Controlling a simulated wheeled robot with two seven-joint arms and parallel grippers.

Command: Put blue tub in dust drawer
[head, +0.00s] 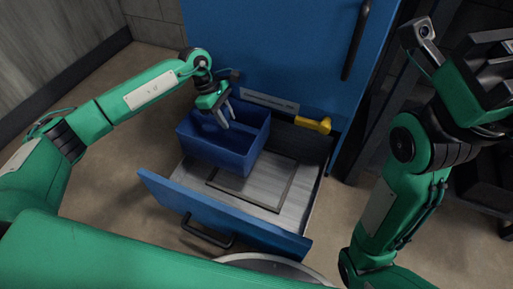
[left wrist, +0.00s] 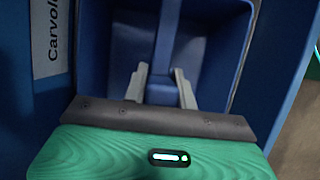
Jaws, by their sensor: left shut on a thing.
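The blue tub (head: 208,151) is an open box with a bar across its middle. It is at the left and back part of the open dust drawer (head: 230,216), in front of the blue cabinet. My left gripper (head: 225,118) reaches down into the tub. In the left wrist view its two grey fingers (left wrist: 161,88) are on either side of the tub's blue bar (left wrist: 166,45), shut on it. Whether the tub's underside touches the drawer floor is hidden.
The drawer's metal floor (head: 294,205) is bare at the right and front, with a raised rectangular frame (head: 275,208) on it. A yellow piece (head: 313,124) sits at the drawer's back right. The blue cabinet (head: 270,50) rises behind, with a black handle (head: 356,40).

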